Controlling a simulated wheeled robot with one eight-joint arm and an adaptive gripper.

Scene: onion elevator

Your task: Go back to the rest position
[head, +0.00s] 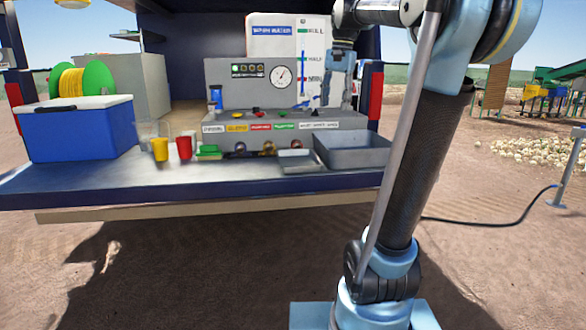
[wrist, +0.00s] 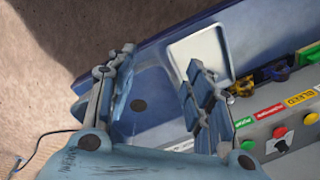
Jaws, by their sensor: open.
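My gripper (wrist: 162,92) is open in the wrist view, its two jointed blue fingers spread apart with nothing between them. It hangs above the truck's blue shelf (head: 200,183), over the area of the grey basin (head: 352,149). In the head view my arm rises on the right and bends left at the top, with its end hanging in front of the water tank (head: 275,40). The fingertips are hard to make out there.
A grey control panel (head: 285,125) has coloured buttons, labels and valves. A shallow tray (wrist: 200,55) lies beside the basin. A blue cooler (head: 82,130), a yellow cup (head: 160,148) and a red cup (head: 184,146) stand left. Open dirt lies in front of the shelf.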

